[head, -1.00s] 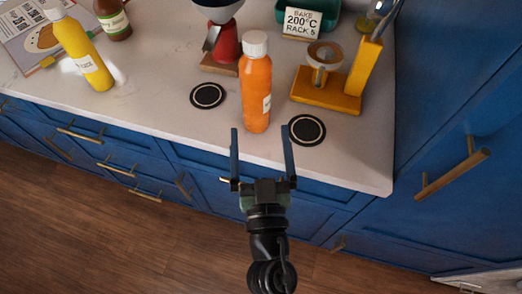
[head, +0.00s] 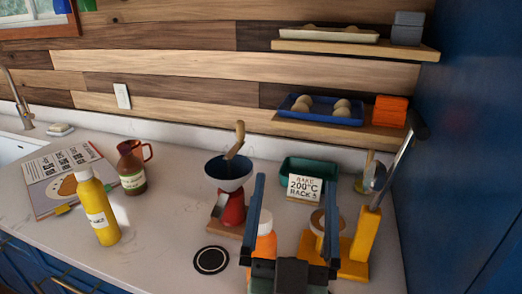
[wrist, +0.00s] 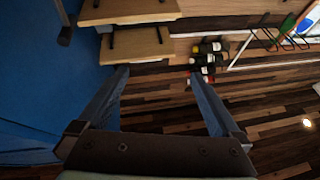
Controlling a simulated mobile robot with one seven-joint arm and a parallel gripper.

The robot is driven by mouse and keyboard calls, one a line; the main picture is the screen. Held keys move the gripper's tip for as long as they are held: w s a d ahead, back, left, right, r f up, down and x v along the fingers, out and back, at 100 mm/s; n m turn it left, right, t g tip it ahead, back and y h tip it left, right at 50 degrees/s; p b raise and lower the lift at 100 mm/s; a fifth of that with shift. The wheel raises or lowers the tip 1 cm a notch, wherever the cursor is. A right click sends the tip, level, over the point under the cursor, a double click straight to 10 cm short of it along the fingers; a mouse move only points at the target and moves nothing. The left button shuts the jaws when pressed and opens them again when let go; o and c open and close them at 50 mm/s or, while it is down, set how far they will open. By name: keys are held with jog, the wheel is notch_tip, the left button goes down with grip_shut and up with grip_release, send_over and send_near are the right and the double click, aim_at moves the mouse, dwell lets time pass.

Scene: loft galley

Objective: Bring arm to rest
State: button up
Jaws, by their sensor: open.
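My gripper (head: 295,182) is open and empty, its two blue fingers pointing up in the head view in front of the counter's right part. Its fingers also show in the wrist view (wrist: 158,78), apart with nothing between them. In the head view the left finger covers part of an orange bottle with a white cap (head: 266,244). The right finger covers part of a yellow stand with a tape roll (head: 352,268). I see no contact with either. My arm below the gripper is mostly out of the picture.
On the counter (head: 160,245) stand a yellow bottle (head: 97,212), a brown bottle (head: 132,170), a red grinder (head: 232,208), a green tray (head: 312,172) and a sign (head: 304,188). A black coaster (head: 210,260) lies in front. Shelves (head: 360,48) hang behind; a blue cabinet (head: 465,130) borders the right.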

jog(key=s+a+r+n+t+y+p, duration=0.1)
jog(key=s+r, duration=0.3)
jog(key=r, duration=1)
jog(key=s+a+r+n+t+y+p, duration=0.1)
jog(key=s+a+r+t+y, duration=0.1)
jog(key=r, duration=1.1)
jog(key=shift+s+a+r+n+t+y, duration=0.3)
jog(key=shift+s+a+r+n+t, duration=0.1)
jog(key=shift+s+a+t, duration=0.35)
